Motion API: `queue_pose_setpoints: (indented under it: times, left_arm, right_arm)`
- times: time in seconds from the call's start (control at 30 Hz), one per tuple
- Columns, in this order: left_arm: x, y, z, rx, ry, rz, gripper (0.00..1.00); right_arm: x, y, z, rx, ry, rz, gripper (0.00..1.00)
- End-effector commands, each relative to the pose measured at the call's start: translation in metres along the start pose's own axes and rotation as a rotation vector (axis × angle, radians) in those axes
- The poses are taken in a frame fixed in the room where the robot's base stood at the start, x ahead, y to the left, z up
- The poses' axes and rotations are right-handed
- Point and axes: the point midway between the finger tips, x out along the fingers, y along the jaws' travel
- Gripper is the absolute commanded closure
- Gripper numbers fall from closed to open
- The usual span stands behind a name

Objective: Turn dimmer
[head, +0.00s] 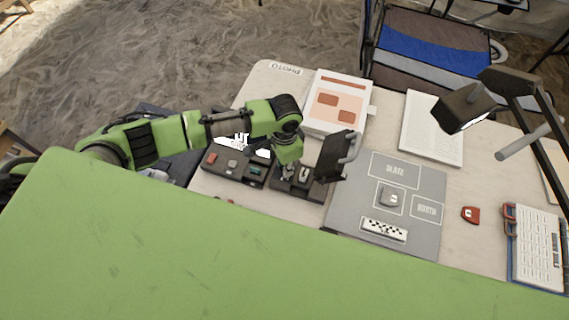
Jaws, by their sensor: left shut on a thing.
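Another dark box (237,165) with red, grey and green pieces lies further left. I cannot tell which part is the dimmer. My right gripper is not in view.
A grey mat (345,200) holds a grey block (389,196) and a checkered strip (384,230). A desk lamp (468,106) overhangs the right side. A chair (425,45) stands behind.

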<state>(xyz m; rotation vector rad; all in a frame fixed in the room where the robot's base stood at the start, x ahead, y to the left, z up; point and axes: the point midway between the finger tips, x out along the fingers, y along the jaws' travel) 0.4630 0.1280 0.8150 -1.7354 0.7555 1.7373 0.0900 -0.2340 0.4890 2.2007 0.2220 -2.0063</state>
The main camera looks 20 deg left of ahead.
Motion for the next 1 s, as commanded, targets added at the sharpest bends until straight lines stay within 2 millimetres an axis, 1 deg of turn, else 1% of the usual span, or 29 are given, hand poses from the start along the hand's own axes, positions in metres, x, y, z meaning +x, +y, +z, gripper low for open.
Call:
queue_pose_setpoints:
  times: [0.17, 0.2, 0.23, 0.57, 0.67, 0.77, 1.0]
  left_arm:
    - [-0.001, 0.0, -0.001, -0.001, 0.002, -0.001, 1.0]
    - [-0.001, 0.0, -0.001, -0.001, 0.002, -0.001, 0.71]
    - [-0.001, 0.0, -0.001, -0.001, 0.002, -0.001, 0.64]
    - [-0.001, 0.0, -0.001, -0.001, 0.001, 0.0, 0.64]
    - [-0.006, 0.0, -0.001, -0.002, 0.002, 0.0, 0.64]
    - [-0.02, -0.001, -0.002, -0.001, 0.004, 0.0, 0.64]
    - [-0.072, -0.001, -0.002, 0.0, 0.005, -0.001, 0.64]
  right_arm:
    - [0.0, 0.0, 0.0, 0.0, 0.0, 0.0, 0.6]
    - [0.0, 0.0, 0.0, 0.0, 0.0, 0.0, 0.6]
    - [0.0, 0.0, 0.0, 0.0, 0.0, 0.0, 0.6]
    - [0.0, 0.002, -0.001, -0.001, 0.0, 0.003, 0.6]
    - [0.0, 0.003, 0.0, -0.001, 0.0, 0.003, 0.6]
    - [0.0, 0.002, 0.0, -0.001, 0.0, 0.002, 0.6]
    - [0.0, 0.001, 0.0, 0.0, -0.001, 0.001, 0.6]
